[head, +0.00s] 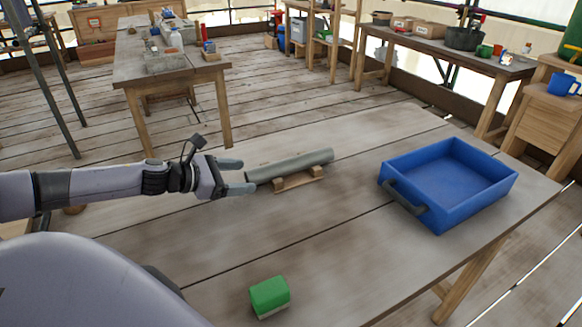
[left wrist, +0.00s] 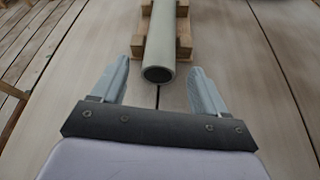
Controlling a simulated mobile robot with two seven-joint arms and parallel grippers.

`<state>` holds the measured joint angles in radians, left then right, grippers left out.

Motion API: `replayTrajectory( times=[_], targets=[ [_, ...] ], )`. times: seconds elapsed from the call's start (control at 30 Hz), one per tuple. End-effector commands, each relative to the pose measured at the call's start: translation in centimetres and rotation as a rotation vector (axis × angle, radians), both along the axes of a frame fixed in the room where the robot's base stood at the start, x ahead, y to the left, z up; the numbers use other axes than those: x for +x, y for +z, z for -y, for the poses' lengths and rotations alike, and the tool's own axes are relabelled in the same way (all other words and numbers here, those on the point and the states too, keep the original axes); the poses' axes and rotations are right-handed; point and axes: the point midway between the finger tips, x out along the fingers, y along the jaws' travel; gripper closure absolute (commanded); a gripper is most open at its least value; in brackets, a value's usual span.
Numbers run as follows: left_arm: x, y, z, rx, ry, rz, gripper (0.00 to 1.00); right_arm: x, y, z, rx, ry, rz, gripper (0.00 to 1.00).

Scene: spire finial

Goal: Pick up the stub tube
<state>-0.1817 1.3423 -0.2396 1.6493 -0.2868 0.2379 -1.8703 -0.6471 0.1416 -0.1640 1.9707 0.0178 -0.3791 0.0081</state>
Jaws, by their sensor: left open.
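The stub tube (head: 289,165) is a grey hollow pipe resting on a small wooden cradle (head: 299,180) on the table. My left gripper (head: 240,176) is at the tube's near left end, its fingers open. In the left wrist view the tube (left wrist: 160,48) points toward me with its dark open end near the fingertips. The fingers of the left gripper (left wrist: 158,80) stand apart on either side of that end, with gaps visible on both sides. The cradle (left wrist: 183,36) shows beyond, under the tube. My right gripper is not in view.
A blue tray (head: 450,184) with a grey handle stands to the right on the table (head: 345,235). A green block (head: 270,296) lies near the front. The tabletop between them is clear. Other workbenches stand farther back.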

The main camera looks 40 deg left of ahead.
Motion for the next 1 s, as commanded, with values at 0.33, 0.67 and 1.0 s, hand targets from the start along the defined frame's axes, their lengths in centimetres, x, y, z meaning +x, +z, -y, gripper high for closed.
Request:
replayTrajectory(
  times=[0.33,0.67,1.0],
  targets=[
    [1.5,-0.5,0.5,0.001,0.002,0.003,0.26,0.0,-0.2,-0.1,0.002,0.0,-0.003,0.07],
    [3.1,-1.1,1.1,-0.001,0.003,0.004,0.26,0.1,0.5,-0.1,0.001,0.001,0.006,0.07],
    [3.8,-1.7,1.6,0.001,0.001,0.001,0.26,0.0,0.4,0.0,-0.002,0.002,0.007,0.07]
  ],
)
